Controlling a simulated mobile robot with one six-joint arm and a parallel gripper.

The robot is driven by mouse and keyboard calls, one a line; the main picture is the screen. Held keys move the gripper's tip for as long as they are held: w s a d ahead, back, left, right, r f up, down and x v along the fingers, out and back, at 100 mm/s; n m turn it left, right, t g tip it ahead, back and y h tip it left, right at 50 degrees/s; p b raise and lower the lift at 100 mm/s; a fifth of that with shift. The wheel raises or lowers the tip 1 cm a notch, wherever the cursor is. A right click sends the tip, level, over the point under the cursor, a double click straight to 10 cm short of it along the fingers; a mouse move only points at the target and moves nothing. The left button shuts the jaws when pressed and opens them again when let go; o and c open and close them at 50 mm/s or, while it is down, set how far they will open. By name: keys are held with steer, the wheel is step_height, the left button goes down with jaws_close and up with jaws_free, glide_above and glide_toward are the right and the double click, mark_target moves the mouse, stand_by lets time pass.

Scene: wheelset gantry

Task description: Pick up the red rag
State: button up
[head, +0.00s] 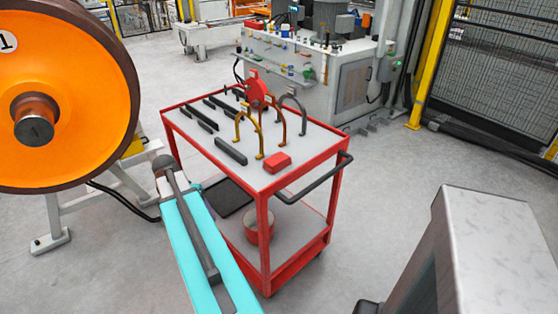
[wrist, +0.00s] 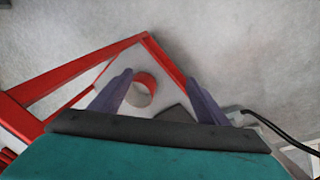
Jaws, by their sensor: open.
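The red rag (head: 277,162) looks like a small folded red block. It lies on the grey top of the red cart (head: 263,183), near the front right corner, beside the curved brown and grey hooks. My gripper (wrist: 159,76) shows in the wrist view with its two dark purple fingers apart and nothing between them gripped. Beyond the fingers is the cart's lower shelf with a red round tin (wrist: 142,90). I cannot make out the red rag in the wrist view. I cannot make out my fingers in the head view.
Black bars (head: 230,151) and a red round part (head: 256,90) share the cart top. A handle (head: 318,180) sticks out at its right. An orange wheel (head: 62,95) stands left, a grey machine (head: 300,75) behind.

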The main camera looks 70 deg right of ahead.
steer(key=s+d+r+m, duration=0.2)
steer(key=s+d+r, duration=0.4)
steer(key=r, duration=0.3)
steer(key=s+d+r+m+h, duration=0.1)
steer(key=s+d+r+m, duration=0.2)
steer(key=s+d+r, duration=0.3)
steer(key=s+d+r+m+h+p, duration=0.1)
steer(key=s+d+r+m, duration=0.2)
steer(key=s+d+r, duration=0.3)
step_height(320, 180, up, 6)
steer(key=shift+s+d+f, duration=0.15)
steer(key=shift+s+d, duration=0.1)
steer(key=shift+d, duration=0.5)
steer(key=shift+f, duration=0.15)
steer(key=p, duration=0.1)
glide_above(276, 159)
steer(key=a, duration=0.1)
steer(key=shift+w+a+f, duration=0.1)
steer(key=shift+w+f, duration=0.1)
steer(key=shift+f, duration=1.75)
steer(key=shift+w+f, duration=0.15)
steer(key=shift+f, duration=1.75)
steer(key=shift+f, duration=0.1)
steer(key=shift+p+x, duration=0.9)
steer(key=shift+x, duration=1.65)
steer(key=shift+w+a+f, duration=0.1)
steer(key=shift+a+f, duration=0.1)
steer(key=shift+f, duration=0.05)
